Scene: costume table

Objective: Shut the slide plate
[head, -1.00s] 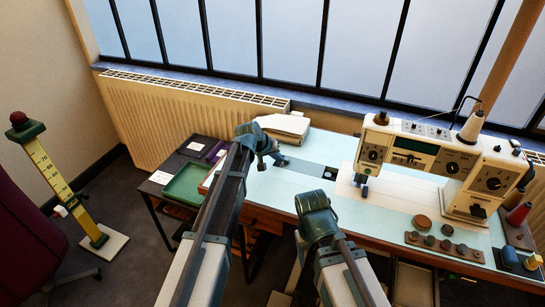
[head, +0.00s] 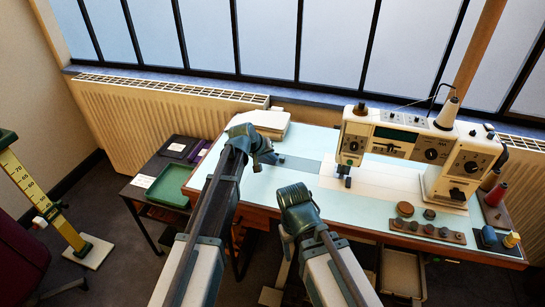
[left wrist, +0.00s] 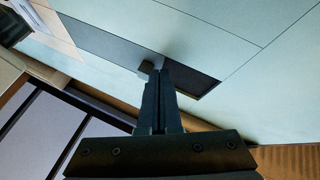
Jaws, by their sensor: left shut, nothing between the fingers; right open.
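The slide plate (head: 300,167) is a flat grey-blue strip set in the pale blue table top. Its right end reaches the white bed of the sewing machine (head: 420,145), and no dark opening shows there. In the left wrist view the slide plate (left wrist: 105,45) has a small block (left wrist: 146,66) at its end, with a dark recess (left wrist: 200,81) behind it. My left gripper (head: 273,159) is shut and empty, its tips (left wrist: 157,66) down beside the block, seemingly touching it. My right gripper (head: 286,238) is open and low by the table's front edge; its fingers are hard to make out.
A brown strip of knobs (head: 428,231) and thread spools (head: 495,190) lie at the right of the table. A green tray (head: 168,186) stands on a side table.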

